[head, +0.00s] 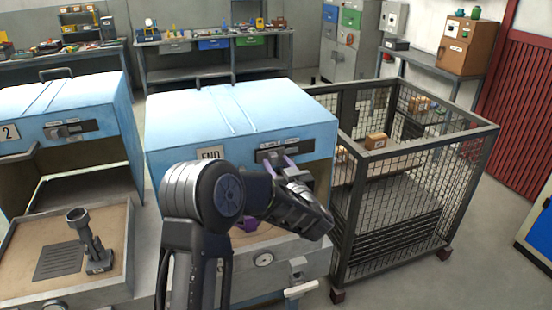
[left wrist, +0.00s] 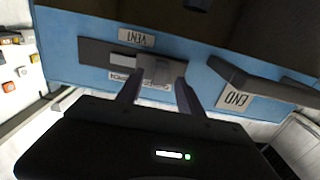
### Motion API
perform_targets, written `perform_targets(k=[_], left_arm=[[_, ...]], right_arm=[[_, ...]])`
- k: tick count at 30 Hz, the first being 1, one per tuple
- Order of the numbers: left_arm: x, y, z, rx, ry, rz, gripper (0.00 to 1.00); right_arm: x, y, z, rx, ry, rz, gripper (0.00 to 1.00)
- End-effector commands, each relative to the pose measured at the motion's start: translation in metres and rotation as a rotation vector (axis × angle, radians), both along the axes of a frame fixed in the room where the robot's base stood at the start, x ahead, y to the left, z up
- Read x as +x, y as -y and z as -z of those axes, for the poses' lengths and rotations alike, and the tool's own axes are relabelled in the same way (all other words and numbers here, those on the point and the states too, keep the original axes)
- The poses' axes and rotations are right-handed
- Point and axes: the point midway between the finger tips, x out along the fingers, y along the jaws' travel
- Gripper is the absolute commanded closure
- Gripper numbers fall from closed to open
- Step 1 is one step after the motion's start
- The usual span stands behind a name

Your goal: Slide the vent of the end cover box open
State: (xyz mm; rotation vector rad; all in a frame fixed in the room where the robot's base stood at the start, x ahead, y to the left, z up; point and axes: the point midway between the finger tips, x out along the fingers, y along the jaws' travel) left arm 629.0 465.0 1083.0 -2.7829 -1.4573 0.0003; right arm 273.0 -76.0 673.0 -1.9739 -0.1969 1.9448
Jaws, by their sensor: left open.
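The end cover box (head: 180,108) is the blue box in the middle of the head view, with an END sign (head: 209,153) on its front. Its dark vent strip (head: 312,147) is at the upper right of the front. In the left wrist view, which is upside down, the VENT label (left wrist: 137,38) and a grey slider knob (left wrist: 157,68) show on the strip. My left gripper (left wrist: 158,88) is open, one finger on each side of the knob; contact cannot be told. In the head view, my left gripper (head: 281,165) is at the strip, and my arm hides part of the box's opening.
A second blue box (head: 75,105) marked 2 stands at the left, with a tray (head: 22,250) before it. A mesh cage cart (head: 405,200) stands close at the right. Workbenches (head: 210,38) line the back.

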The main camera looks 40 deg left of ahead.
Motion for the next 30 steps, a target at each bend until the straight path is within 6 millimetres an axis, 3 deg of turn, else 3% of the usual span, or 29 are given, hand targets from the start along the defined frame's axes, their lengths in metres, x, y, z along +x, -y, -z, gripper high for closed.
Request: perform_targets(k=[4,13,27,30], left_arm=[[0.0069,-0.0103,-0.0004,0.001,0.0,0.0,0.56],[0.0081,-0.0115,0.0003,0.0,0.0,0.001,0.57],[0.008,-0.0114,0.0001,0.001,0.001,0.001,0.96],[0.008,-0.0114,0.0001,0.001,0.001,0.001,1.0]], right_arm=[[-0.0006,0.0002,-0.0037,-0.001,-0.001,0.001,1.0],[-0.0007,0.0002,-0.0033,-0.001,-0.001,0.001,1.0],[-0.0006,0.0001,-0.0034,-0.001,-0.001,0.001,1.0],[-0.0005,0.0001,-0.0034,-0.001,-0.001,0.001,1.0]])
